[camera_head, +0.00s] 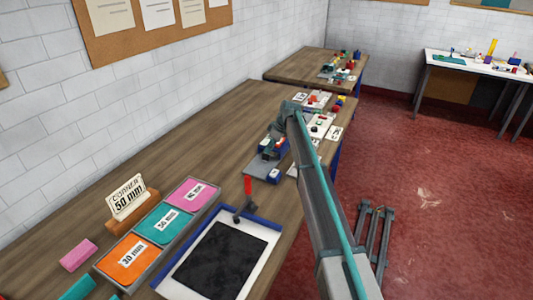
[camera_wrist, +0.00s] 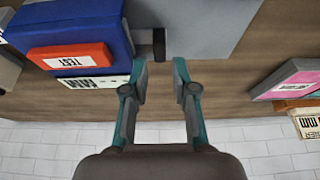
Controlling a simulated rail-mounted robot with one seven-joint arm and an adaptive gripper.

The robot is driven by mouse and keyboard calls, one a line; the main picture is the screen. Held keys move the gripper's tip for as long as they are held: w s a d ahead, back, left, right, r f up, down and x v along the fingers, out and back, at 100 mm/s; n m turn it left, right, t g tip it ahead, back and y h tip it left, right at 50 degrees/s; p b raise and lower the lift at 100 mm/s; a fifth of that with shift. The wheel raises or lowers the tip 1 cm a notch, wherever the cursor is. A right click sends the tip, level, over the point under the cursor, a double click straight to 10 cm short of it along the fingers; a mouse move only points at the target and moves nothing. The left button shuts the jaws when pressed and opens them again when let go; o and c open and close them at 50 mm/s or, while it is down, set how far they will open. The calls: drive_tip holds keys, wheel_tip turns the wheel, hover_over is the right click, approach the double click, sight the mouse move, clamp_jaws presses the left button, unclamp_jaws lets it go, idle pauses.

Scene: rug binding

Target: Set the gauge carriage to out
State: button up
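No part is labelled as the gauge carriage. In the wrist view, a blue block (camera_wrist: 75,22) with a red plate reading TEST (camera_wrist: 72,57) stands on a grey base (camera_wrist: 205,22). A small dark knob (camera_wrist: 159,44) sticks out beside the block. My gripper (camera_wrist: 160,78) is open and empty. Its fingertips are just short of the knob, which lies roughly in line with the gap. In the head view, the grey base (camera_head: 262,168) is on the long table, and my gripper (camera_head: 272,145) is over it; my arm hides part of it.
Nearer on the table (camera_head: 190,140) are a framed dark panel (camera_head: 218,262) with a red-handled lever (camera_head: 248,187), a tray with orange (camera_head: 125,258), teal and pink tiles, and a 50 mm corner sign (camera_head: 128,198). Small cards and parts lie beyond. A white wall runs along the table's left.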

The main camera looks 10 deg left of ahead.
sight(266, 155)
drive_tip(key=shift+p+x, duration=0.75)
drive_tip(key=shift+x, duration=1.9)
drive_tip(key=shift+c, duration=0.3)
clamp_jaws()
